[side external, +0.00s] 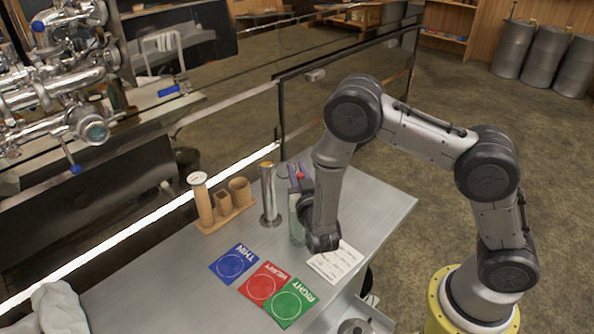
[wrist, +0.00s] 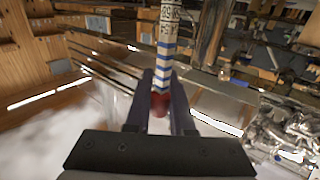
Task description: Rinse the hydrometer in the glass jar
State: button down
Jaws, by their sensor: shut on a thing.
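The hydrometer (wrist: 167,40) shows in the wrist view as a white stem with printed marks, blue bands and a red end. My gripper (wrist: 160,88) is shut on it, with the red part between the dark purple fingers. In the side view my gripper (side external: 296,174) is at the back of the bench, its purple fingers near a small red spot; the stem is too thin to make out there. A greenish, clear glass jar (side external: 296,232) stands on the bench just left of my wrist, partly hidden by it. I cannot tell whether the hydrometer touches the jar.
A steel cylinder (side external: 269,195) stands left of the jar. A wooden holder (side external: 225,217) with a dial thermometer is farther left. Blue (side external: 233,263), red (side external: 264,286) and green (side external: 291,303) cards and a white paper (side external: 337,261) lie in front. The evaporator pipework (side external: 65,85) is at upper left.

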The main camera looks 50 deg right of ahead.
jog(key=shift+r, duration=0.3)
dwell(0.4)
jog(key=shift+f, duration=0.35)
jog(key=shift+r, duration=0.3)
dwell(1.1)
jog(key=shift+r, duration=0.2)
jog(key=shift+f, duration=0.5)
notch_tip(320, 180, up, 16)
jog(key=shift+r, duration=0.25)
dwell(1.6)
dwell(0.5)
